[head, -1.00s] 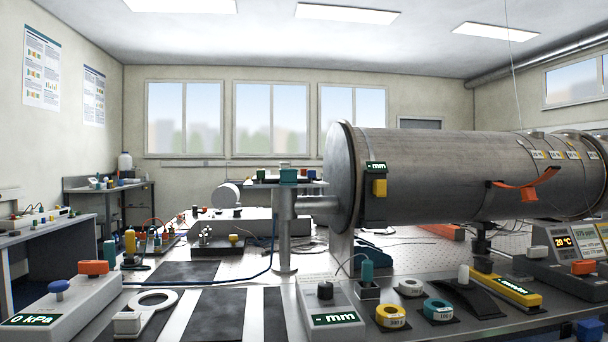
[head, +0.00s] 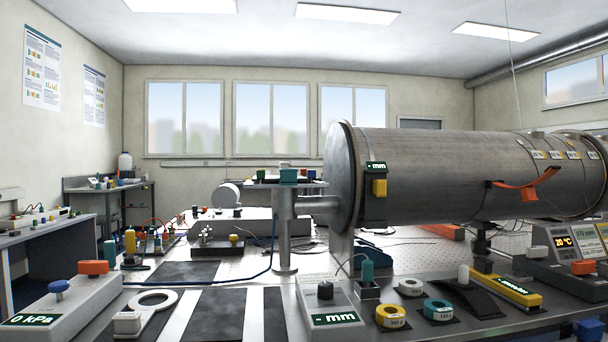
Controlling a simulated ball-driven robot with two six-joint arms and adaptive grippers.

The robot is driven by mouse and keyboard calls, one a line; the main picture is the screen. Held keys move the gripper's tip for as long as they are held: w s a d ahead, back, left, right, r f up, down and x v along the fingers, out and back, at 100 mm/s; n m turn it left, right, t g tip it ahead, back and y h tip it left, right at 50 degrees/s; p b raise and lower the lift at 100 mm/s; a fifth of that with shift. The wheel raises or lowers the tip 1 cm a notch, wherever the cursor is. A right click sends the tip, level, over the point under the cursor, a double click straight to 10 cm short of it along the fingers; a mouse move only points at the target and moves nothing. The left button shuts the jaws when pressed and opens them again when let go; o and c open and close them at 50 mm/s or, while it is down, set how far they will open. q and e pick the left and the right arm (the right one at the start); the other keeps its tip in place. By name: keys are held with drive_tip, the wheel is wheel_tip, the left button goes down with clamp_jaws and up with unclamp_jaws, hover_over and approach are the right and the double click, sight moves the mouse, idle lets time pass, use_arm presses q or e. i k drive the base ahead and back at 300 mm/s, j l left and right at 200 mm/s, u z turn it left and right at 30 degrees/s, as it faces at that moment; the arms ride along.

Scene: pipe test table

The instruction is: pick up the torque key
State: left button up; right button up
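I cannot tell for sure which thing is the torque key. A yellow bar-shaped tool with a small lit display (head: 512,290) lies at the front right of the table, beside a dark sloped block (head: 468,298). An orange piece (head: 528,188) hangs on a strap on the side of the large grey pipe (head: 440,178). Neither of my grippers shows in the head view, and nothing in view is held.
Rings, yellow (head: 391,316) and teal (head: 438,309), lie at the front. A gauge box marked mm (head: 331,308) stands left of them. A grey box marked kPa (head: 62,306) is front left. Dark mats (head: 216,315) lie bare between.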

sight(130, 244)
drive_tip(key=z, duration=0.45)
drive_tip(key=i+j+z, duration=0.1)
drive_tip(key=j+z, duration=0.7)
drive_tip(key=j, duration=0.15)
drive_tip(key=j+z, duration=0.4)
drive_tip(key=k+j, duration=0.05)
drive_tip(key=j, duration=0.05)
